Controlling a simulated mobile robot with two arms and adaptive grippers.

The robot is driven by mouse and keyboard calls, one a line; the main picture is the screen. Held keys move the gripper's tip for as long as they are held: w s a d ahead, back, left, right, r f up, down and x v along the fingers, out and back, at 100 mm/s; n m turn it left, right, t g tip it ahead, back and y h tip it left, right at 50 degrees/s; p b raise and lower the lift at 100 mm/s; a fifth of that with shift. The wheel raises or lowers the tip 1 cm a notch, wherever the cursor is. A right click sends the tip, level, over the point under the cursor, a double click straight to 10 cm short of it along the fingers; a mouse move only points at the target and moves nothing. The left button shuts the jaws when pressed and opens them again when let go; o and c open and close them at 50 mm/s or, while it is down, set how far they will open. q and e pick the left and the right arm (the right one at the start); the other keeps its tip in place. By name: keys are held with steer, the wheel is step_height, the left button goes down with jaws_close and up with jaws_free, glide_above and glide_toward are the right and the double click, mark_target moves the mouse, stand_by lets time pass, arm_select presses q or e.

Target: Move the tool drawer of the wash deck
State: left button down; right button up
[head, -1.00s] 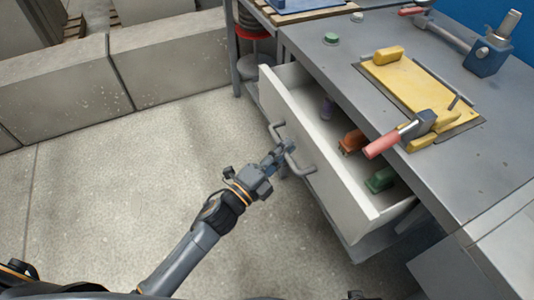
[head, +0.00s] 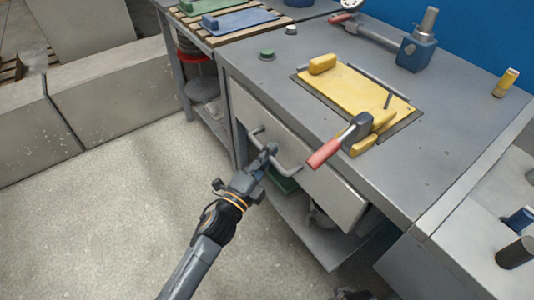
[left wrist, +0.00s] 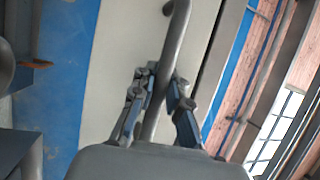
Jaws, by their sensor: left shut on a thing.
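The tool drawer (head: 325,189) is the pale front under the grey worktop of the wash deck (head: 440,165). Its front sits close under the worktop edge, and its inside does not show. I cannot tell whether it is fully flush. A grey bar handle (head: 288,169) is fixed to the front. My left gripper (head: 266,156) is shut on this handle. In the left wrist view the handle bar (left wrist: 165,75) runs between the two fingers (left wrist: 155,108). My right gripper does not show clearly.
A yellow panel (head: 365,97) and a red-handled clamp (head: 340,140) lie on the worktop, the handle overhanging its front edge. A blue tool (head: 416,52) stands behind. Concrete blocks (head: 110,120) line the left. The floor (head: 110,220) before the drawer is clear.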

arm_select(q)
steer(key=c, duration=1.4)
jaws_free()
steer(key=shift+d, duration=0.2)
steer(key=shift+o, duration=0.3)
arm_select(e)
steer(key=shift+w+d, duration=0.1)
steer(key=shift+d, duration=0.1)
arm_select(q)
steer(key=shift+a+f, duration=0.1)
steer(key=v, duration=1.2)
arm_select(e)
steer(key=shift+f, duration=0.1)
